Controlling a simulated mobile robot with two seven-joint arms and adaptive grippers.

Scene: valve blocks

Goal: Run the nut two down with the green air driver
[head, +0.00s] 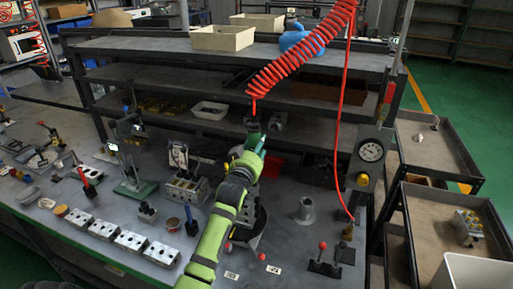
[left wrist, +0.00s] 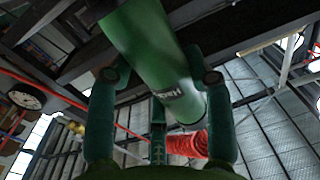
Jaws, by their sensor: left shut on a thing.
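My left gripper (head: 259,150) is raised over the middle of the bench, at the end of my green arm. In the left wrist view my left gripper (left wrist: 160,78) has its fingers on both sides of the green air driver (left wrist: 150,45), shut on its body. In the head view the driver (head: 253,132) is small and partly hidden by the gripper, below the end of the red coiled hose (head: 290,68). A block with upright studs (head: 187,188) stands left of the arm. I cannot tell which nut is nut two. My right gripper is out of view.
Several silver valve blocks (head: 131,240) line the bench front at left. A green-based press (head: 135,188) stands behind them. Red-knobbed levers (head: 323,262), a grey cylinder (head: 305,210) and a gauge post (head: 370,155) are at right. Shelves (head: 150,75) close off the back.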

